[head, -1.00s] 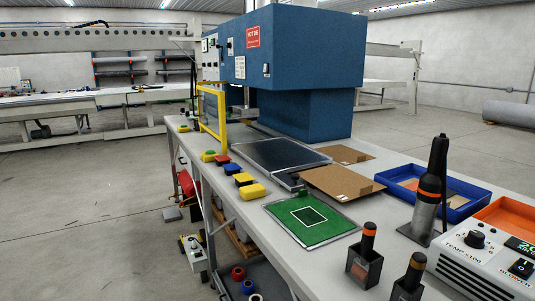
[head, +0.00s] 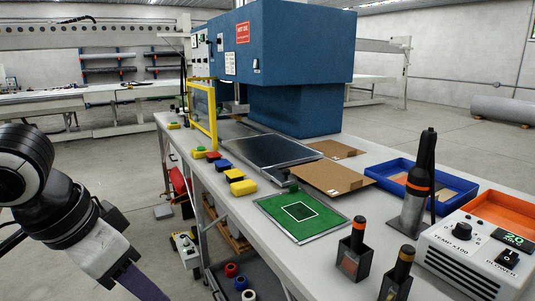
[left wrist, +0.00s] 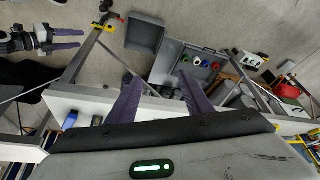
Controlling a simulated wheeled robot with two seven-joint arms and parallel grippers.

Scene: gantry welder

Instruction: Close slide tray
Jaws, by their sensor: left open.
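The slide tray, a dark flat plate with a pale metal rim (head: 268,150), lies on the bench in front of the blue machine (head: 290,60), behind the green mat (head: 300,217). It appears drawn out of the machine. My left arm enters the head view at lower left, beside the bench, with one purple finger partly in frame. In the left wrist view my left gripper (left wrist: 158,88) has its two purple fingers apart and empty, over the bench edge. My right gripper (left wrist: 80,39), at upper left there, has its fingers apart. It is not in the head view.
A yellow guard frame (head: 203,112) and several coloured buttons line the bench's left edge. Cardboard (head: 333,178), a blue bin (head: 420,180), a hot-air tool (head: 417,195) and a control box (head: 475,255) stand right. Open floor lies left of the bench.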

